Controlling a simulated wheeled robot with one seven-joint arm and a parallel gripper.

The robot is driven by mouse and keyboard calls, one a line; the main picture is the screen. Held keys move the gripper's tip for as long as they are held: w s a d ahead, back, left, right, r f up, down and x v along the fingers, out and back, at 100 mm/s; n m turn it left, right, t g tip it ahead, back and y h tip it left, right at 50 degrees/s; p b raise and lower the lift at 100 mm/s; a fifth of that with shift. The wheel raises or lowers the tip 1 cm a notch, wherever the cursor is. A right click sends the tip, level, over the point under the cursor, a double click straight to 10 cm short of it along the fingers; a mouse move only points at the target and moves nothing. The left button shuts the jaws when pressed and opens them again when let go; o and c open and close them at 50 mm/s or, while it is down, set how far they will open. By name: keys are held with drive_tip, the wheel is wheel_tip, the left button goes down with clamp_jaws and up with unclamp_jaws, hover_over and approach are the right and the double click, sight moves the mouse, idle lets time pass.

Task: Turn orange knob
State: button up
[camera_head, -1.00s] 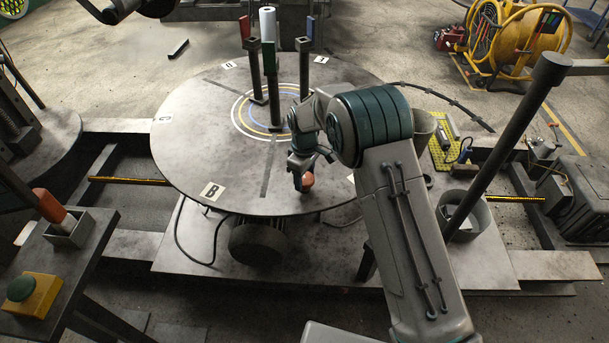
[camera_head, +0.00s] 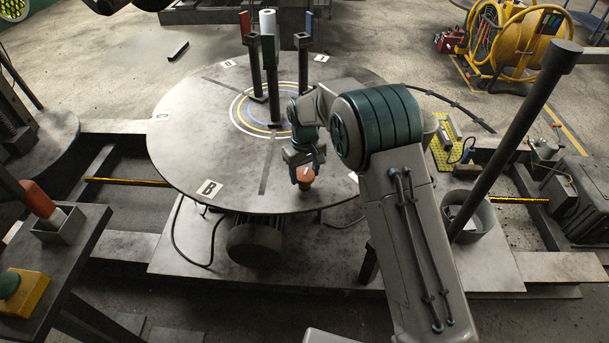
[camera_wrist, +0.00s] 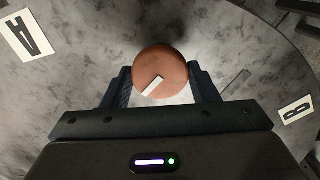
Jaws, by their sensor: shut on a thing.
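The orange knob (camera_head: 305,175) stands near the front edge of the round grey table (camera_head: 180,145). In the wrist view the knob (camera_wrist: 160,70) is a round orange-brown disc with a white bar mark that runs slantwise across its lower part. My gripper (camera_head: 303,180) reaches down over the knob. In the wrist view my gripper (camera_wrist: 160,86) has one dark finger on each side of the knob, shut on it. The knob's underside is hidden.
White letter plates lie on the table, including B (camera_head: 209,188) and C (camera_head: 164,116). Upright posts (camera_head: 271,85) stand near the table's middle. A thick dark pole (camera_head: 510,145) rises at the right. The table's left half is mostly clear.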

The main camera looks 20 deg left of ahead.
sight(304, 174)
drive_tip(key=shift+m+b, duration=0.3)
drive_tip(key=shift+m, duration=0.8)
drive_tip(key=o, duration=1)
wheel_tip(304, 174, up, 14)
drive_tip(key=b, duration=0.1)
